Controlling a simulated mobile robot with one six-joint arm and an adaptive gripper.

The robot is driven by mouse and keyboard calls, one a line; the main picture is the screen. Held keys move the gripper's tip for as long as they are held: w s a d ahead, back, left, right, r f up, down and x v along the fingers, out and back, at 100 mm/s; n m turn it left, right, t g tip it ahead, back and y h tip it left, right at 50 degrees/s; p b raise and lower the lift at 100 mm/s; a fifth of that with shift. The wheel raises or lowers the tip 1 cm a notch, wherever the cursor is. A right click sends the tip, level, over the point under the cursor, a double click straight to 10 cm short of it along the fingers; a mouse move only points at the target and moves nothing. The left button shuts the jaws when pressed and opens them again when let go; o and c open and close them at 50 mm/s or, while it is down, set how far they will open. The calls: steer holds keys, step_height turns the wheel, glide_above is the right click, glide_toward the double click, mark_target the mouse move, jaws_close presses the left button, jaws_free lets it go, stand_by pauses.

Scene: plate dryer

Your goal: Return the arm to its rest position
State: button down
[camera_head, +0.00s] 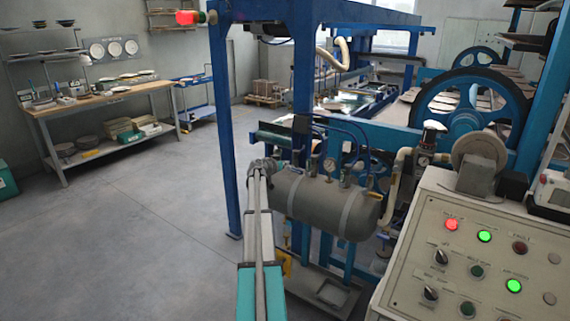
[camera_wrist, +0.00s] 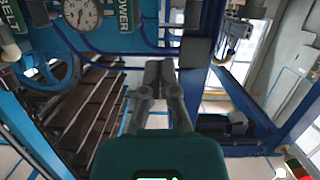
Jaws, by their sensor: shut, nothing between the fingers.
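My gripper (camera_wrist: 159,72) shows in the wrist view with its two dark fingers together and nothing between them. It points towards blue framework, with a round gauge (camera_wrist: 83,14) at the upper left. I cannot tell from this view whether the fingertips touch anything. In the head view my arm (camera_head: 260,240) is stretched out forward from the bottom edge, and its far end is beside the left end of the grey tank (camera_head: 325,203). The gripper's fingers cannot be made out clearly in the head view.
A blue post (camera_head: 222,130) stands left of my arm. A control panel (camera_head: 465,260) with one red and two green lit lamps fills the lower right. Large blue wheels (camera_head: 470,105) stand behind it. The floor (camera_head: 120,240) at left is clear up to a workbench (camera_head: 85,102).

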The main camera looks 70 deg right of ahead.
stand_by(0.6)
steer(key=w+a+f+n+t+y+p, duration=0.1)
steer(key=w+a+f+n, duration=0.1)
steer(key=w+a, duration=0.7)
steer(key=w+a+f+n+t+y, duration=0.15)
steer(key=w+a, duration=0.45)
steer(key=a, duration=0.7)
steer(key=w+a+f+n+t+y+p, duration=0.1)
steer(key=w+a+n, duration=0.1)
steer(key=a, duration=0.7)
steer(key=w+a+f+n+y, duration=0.1)
steer(key=w+a+y, duration=0.15)
steer(key=a, duration=0.55)
steer(key=w+a+f+n+t+y+p, duration=0.1)
steer(key=w+a+f+n, duration=0.15)
steer(key=a, duration=0.65)
steer(key=a+f+n+y, duration=0.1)
steer(key=a+n+y, duration=0.3)
steer(key=a, duration=1.8)
steer(key=s+a+n+y+p, duration=0.1)
steer(key=s+a+n+y, duration=0.1)
steer(key=a, duration=0.9)
steer(key=s+a+n+g+y, duration=0.1)
steer(key=s+a+n, duration=0.3)
steer(key=s+a, duration=0.3)
steer(key=a, duration=0.4)
steer(key=shift+s+f+n+y+p, duration=0.15)
steer(key=shift+s+n+y+p, duration=0.15)
steer(key=shift+y+p, duration=0.1)
